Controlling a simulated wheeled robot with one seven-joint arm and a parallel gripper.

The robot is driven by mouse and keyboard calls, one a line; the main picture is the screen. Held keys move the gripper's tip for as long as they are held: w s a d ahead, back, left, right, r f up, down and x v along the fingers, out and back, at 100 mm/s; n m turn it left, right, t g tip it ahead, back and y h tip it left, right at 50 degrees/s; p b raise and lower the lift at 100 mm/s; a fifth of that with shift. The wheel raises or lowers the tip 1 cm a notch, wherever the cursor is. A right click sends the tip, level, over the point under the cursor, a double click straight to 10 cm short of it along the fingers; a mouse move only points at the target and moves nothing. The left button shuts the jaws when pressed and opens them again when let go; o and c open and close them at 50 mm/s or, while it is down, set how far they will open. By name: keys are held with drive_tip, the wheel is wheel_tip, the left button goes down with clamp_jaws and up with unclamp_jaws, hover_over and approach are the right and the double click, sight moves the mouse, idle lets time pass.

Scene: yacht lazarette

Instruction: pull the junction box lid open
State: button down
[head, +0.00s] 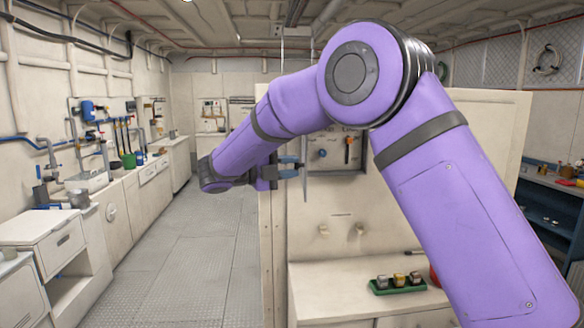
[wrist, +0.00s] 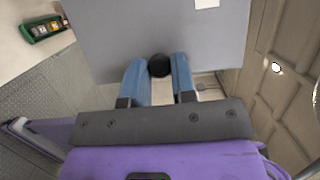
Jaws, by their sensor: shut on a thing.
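The junction box (head: 338,150) is set in the pale panel in the middle of the head view. Its inside shows a blue knob (head: 322,153) and an orange-and-black part (head: 348,148). The grey lid (head: 305,125) stands out from the box, seen nearly edge-on at its left side. The lid fills the upper middle of the wrist view (wrist: 150,30), with a round black knob (wrist: 160,66) at its lower edge. My gripper (head: 293,167) is shut on this knob, one blue finger on each side. My arm hides part of the box's surroundings.
A pale counter (head: 320,280) below the box holds a green tray (head: 372,290) with several small items and a red container (head: 435,277) partly behind my arm. Workbenches line the left wall. The grey floor (head: 200,270) between is clear.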

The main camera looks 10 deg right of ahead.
drive_tip(key=shift+w+a, duration=0.1)
drive_tip(key=shift+a, duration=0.1)
drive_tip(key=c, duration=0.9)
unclamp_jaws()
drive_tip(key=shift+c, duration=0.2)
drive_tip(key=v, duration=1)
drive_tip(key=shift+a, duration=0.35)
